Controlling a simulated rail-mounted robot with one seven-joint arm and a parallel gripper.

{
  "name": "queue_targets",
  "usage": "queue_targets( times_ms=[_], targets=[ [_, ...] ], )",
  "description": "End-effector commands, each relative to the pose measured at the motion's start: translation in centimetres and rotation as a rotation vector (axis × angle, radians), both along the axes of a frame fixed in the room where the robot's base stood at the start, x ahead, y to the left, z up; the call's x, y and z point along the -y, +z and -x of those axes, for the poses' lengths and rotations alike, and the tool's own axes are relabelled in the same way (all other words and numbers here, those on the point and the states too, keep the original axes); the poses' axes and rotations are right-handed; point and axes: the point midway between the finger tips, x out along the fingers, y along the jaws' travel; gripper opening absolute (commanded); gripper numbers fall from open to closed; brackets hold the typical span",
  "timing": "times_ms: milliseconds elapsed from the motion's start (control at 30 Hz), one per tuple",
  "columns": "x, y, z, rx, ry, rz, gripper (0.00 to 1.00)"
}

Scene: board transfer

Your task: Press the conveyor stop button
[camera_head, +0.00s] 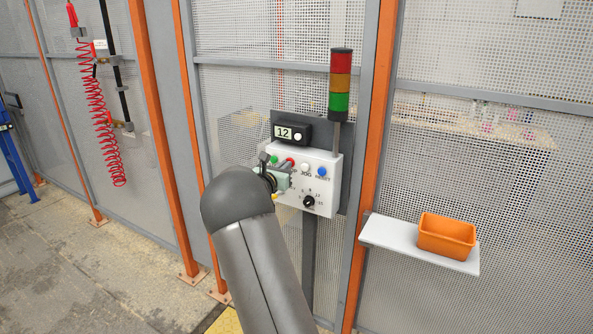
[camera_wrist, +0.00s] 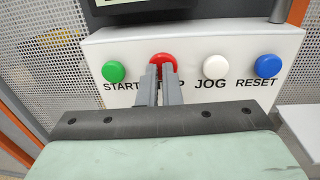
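The white control box (camera_head: 328,190) carries a row of round buttons. The red stop button (camera_wrist: 162,60) is straight beyond my fingertips in the wrist view; it also shows in the head view (camera_head: 290,160), just above my gripper. My gripper (camera_wrist: 160,68) has its two fingers side by side with only a thin gap, holding nothing, and they cover the middle of the STOP label (camera_wrist: 176,84). The tips overlap the button's lower part in the wrist view. I cannot tell whether they touch it.
A green START button (camera_wrist: 113,71) is left of the stop button; white JOG (camera_wrist: 216,65) and blue RESET (camera_wrist: 267,66) buttons are right. A counter display (camera_head: 291,133) and signal tower (camera_head: 340,85) stand above. An orange bin (camera_head: 446,237) sits on a shelf (camera_head: 385,235) at right.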

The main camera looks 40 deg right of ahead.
Motion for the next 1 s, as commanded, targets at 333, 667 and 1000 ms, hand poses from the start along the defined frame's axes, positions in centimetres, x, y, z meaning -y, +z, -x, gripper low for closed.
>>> queue_targets(
  times_ms=[333, 667, 1000],
  targets=[
    [1.0, 0.7, 0.7, 0.005, -0.017, 0.012, 0.00],
    [-4.5, 0.4, 3.5, 0.007, -0.012, 0.005, 0.00],
    [-10.6, 0.4, 6.7, 0.004, -0.011, 0.003, 0.00]
  ],
)
